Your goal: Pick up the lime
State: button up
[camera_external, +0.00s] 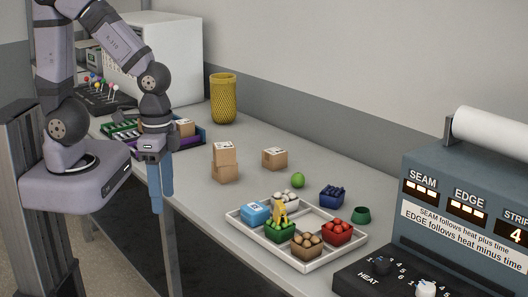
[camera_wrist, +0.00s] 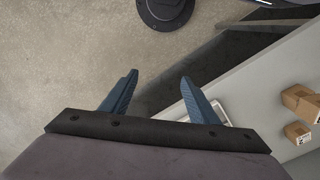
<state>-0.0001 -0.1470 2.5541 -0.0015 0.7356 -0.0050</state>
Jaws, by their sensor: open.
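The lime (camera_external: 298,180) is a small round green ball on the grey table, behind the white tray and left of a blue crate. My gripper (camera_external: 160,207) hangs pointing down at the table's front edge, well left of the lime and apart from it. Its two blue fingers also show in the wrist view (camera_wrist: 160,88), spread open with nothing between them. The lime is not visible in the wrist view.
A white tray (camera_external: 240,224) holds several small coloured crates. A blue crate (camera_external: 332,196) and a green cup (camera_external: 361,215) stand right of the lime. Cardboard boxes (camera_external: 274,158) stand left of it. A yellow basket (camera_external: 223,98) stands farther back. The sealing machine (camera_external: 470,215) is at right.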

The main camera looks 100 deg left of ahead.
notch_tip(320, 180, up, 5)
jog(key=w+a+n+t+b, duration=0.1)
jog(key=w+a+b, duration=0.1)
jog(key=w, duration=0.3)
jog(key=w+a+n+b, duration=0.1)
jog(key=w+a+b, duration=0.2)
jog(key=w, duration=0.1)
jog(key=n+t+y+b, duration=0.3)
jog(key=n+t+b, duration=0.15)
jog(key=b, duration=0.95)
send_over(295, 175)
jog(key=s+d, duration=0.3)
notch_tip(295, 175, down, 12)
jog(key=shift+g, duration=0.25)
jog(key=shift+a+p+x, duration=0.2)
jog(key=shift+p+x, duration=0.3)
jog(key=shift+x, duration=0.8)
jog(key=shift+a+p+x, duration=0.2)
jog(key=shift+p+x, duration=0.25)
jog(key=shift+x, duration=0.8)
jog(key=shift+a+p+x, duration=0.2)
jog(key=shift+p+x, duration=0.3)
jog(key=shift+x, duration=0.8)
jog(key=shift+s+r, duration=0.1)
jog(key=shift+r, duration=0.05)
jog(key=c, duration=1.1)
